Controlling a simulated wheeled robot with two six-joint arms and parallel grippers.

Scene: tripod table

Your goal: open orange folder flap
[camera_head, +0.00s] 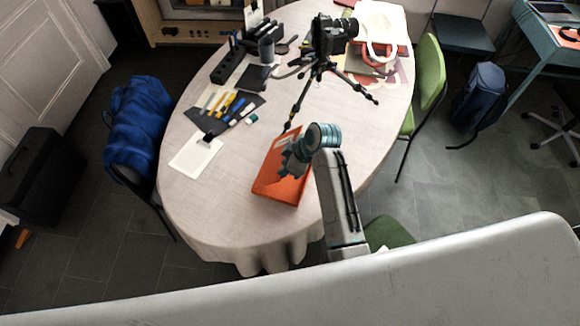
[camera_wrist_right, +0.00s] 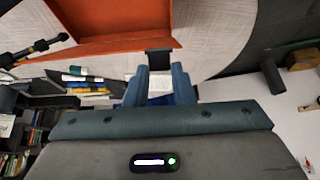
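The orange folder (camera_head: 276,188) lies on the near part of the round table, with a pale label strip at its far end. My right gripper (camera_head: 291,163) is over the folder and hides part of it. In the right wrist view the folder (camera_wrist_right: 110,46) shows at the top left as an orange panel with a lighter orange band along its edge. The right gripper's blue fingers (camera_wrist_right: 159,78) stand apart near this edge. A small dark piece shows just beyond the fingertips; I cannot tell what it is or whether they touch the folder. My left gripper is not in view.
The table (camera_head: 185,205) has a pale cloth. A camera on a tripod (camera_head: 325,45) stands beyond the folder. Pens on a dark mat (camera_head: 226,108) and a clipboard (camera_head: 196,155) lie to the left. Green chairs (camera_head: 430,75) stand at the right.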

